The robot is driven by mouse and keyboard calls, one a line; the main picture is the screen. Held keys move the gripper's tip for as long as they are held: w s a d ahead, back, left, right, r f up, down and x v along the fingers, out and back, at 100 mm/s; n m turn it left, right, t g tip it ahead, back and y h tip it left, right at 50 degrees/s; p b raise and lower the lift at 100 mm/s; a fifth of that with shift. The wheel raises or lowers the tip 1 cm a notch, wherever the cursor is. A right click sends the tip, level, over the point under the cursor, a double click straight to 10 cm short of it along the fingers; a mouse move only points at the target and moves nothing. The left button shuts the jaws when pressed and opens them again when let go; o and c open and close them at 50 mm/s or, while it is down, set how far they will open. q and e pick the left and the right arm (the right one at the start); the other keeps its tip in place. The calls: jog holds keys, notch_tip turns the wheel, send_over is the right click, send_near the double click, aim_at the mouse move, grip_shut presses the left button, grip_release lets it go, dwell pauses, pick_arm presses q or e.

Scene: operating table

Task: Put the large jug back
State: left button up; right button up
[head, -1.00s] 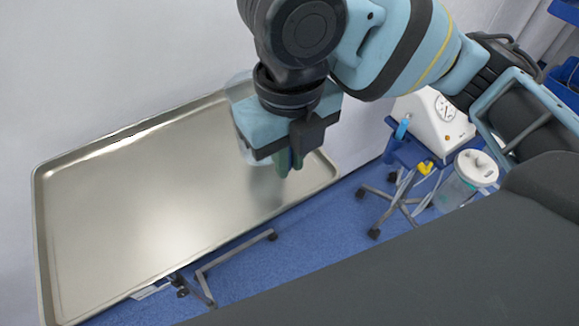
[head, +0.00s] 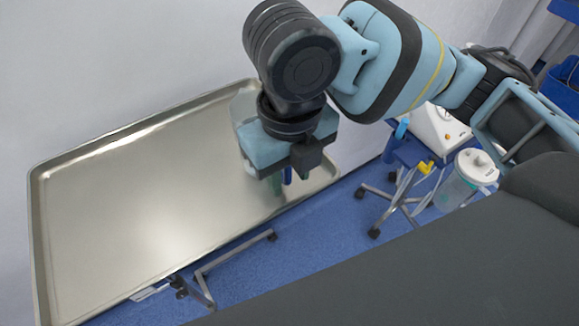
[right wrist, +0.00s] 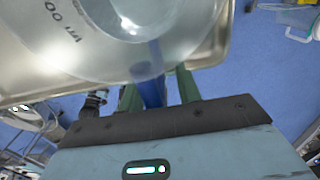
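The large jug is clear, with a blue handle. In the head view its body (head: 243,106) shows behind my right gripper, at the right end of the metal tray table (head: 120,222). My right gripper (head: 288,178) points down there, its green fingers apart on either side of the blue handle. In the right wrist view the jug (right wrist: 110,50) fills the top left, and its handle (right wrist: 152,90) stands between the fingers (right wrist: 160,90), with a gap on the right side. The jug's base is mostly hidden in the head view. My left gripper is out of view.
The rest of the tray top is bare, with a raised rim. A blue trolley (head: 410,152) with a white device (head: 442,130) and a lidded canister (head: 462,180) stands to the right. A dark padded surface (head: 430,265) fills the lower right.

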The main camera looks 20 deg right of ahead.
jog(key=shift+r, duration=0.3)
notch_tip(320, 180, up, 12)
jog(key=shift+f+p, duration=0.15)
jog(key=shift+p, duration=0.9)
